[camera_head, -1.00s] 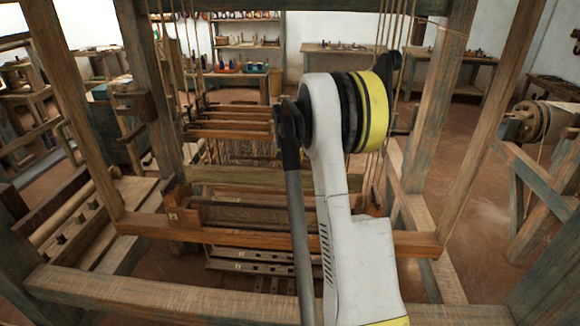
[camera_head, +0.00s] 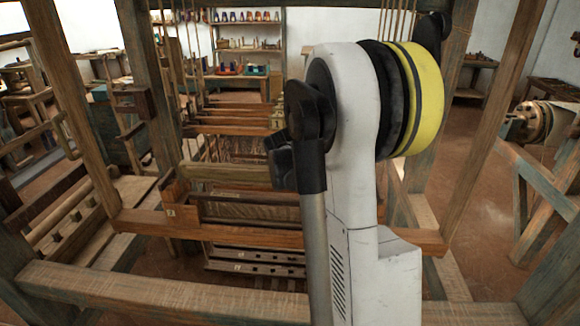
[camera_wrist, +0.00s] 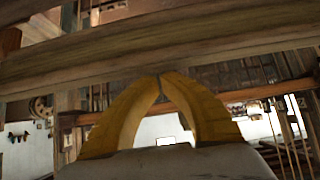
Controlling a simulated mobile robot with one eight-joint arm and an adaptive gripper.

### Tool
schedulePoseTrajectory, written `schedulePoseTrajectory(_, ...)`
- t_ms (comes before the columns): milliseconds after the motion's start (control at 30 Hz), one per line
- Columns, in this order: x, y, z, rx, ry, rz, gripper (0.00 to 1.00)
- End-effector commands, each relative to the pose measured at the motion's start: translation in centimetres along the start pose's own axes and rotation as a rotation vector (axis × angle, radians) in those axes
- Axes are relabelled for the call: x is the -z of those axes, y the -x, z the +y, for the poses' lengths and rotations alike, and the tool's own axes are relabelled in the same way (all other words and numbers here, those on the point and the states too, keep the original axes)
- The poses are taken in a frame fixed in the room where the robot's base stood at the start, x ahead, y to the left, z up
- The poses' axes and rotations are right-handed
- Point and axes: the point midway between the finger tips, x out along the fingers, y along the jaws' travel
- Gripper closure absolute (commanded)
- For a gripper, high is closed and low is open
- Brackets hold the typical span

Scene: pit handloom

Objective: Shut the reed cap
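The loom's beater frame stands in the middle of the head view, with a pale upper wooden bar (camera_head: 225,174) that looks like the reed cap. A brown reed area (camera_head: 245,212) lies below it, above a lower rail (camera_head: 235,236). My arm hides the right part of the frame, so I cannot tell how the cap sits there. My gripper (camera_wrist: 159,80) shows in the wrist view with its yellow fingertips together and nothing visible between them. A thick wooden beam (camera_wrist: 80,68) passes close by the tips; I cannot tell whether they touch. The head view hides the gripper.
A heavy front beam (camera_head: 160,303) and a right post (camera_head: 490,130) of the loom frame surround the work area. Cords hang above the beater. A wooden drum (camera_head: 530,122) on a stand is at the right. Shelves and benches stand far back.

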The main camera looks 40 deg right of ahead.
Motion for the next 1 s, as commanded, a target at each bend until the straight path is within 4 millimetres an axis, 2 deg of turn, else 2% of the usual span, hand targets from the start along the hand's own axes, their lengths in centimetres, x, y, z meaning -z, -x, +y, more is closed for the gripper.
schedulePoseTrajectory(33, -1.0, 0.1, -0.1, 0.002, 0.002, 0.041, 1.00)
schedulePoseTrajectory(467, -3.6, 3.0, -0.1, 0.002, 0.004, 0.449, 1.00)
schedulePoseTrajectory(700, -5.3, 4.3, -0.1, 0.001, 0.000, 0.445, 1.00)
schedulePoseTrajectory(1000, -8.0, 5.0, 0.0, -0.001, 0.001, 0.444, 1.00)
